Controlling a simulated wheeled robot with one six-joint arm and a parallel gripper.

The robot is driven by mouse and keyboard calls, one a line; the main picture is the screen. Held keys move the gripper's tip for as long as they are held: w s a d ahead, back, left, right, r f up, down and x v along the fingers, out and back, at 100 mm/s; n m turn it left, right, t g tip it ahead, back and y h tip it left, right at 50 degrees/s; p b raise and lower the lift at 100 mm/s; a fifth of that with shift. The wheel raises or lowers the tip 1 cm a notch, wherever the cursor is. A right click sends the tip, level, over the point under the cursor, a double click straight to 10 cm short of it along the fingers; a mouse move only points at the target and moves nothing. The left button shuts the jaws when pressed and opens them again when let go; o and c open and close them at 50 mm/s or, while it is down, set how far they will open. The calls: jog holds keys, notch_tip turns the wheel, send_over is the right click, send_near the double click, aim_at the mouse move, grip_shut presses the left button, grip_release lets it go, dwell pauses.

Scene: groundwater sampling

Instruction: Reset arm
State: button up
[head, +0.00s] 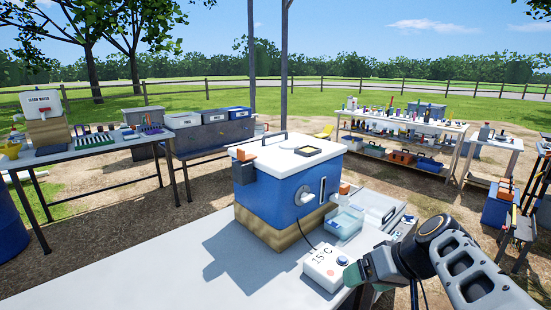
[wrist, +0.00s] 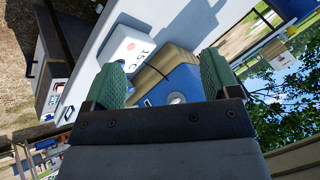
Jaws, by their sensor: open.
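My gripper (wrist: 165,80) shows in the wrist view as two green fingers set wide apart with nothing held between them. Beyond the gap are the blue tank (wrist: 180,88) on its tan base and the white 15 C display box (wrist: 125,48). In the head view my arm comes in at the lower right, with its end beside the display box (head: 325,267). The fingers are mostly hidden there. The blue tank with a white lid (head: 287,155) stands on the grey table (head: 150,262), left of my arm.
Clear trays (head: 346,222) sit right of the tank, close to my arm. A crowded shelf table (head: 400,127) stands behind. Another table (head: 85,150) at the left holds a water container (head: 40,102). The near left part of the grey table is bare.

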jog(key=s+a+r+m+h+p, duration=0.1)
jog(key=s+a+r+h+p, duration=0.1)
jog(key=s+r+h+p, duration=0.4)
notch_tip(320, 180, up, 3)
jog(key=p, duration=0.7)
jog(key=shift+s+a+p, duration=0.35)
jog(key=shift+m, duration=0.3)
jog(key=shift+c, duration=0.5)
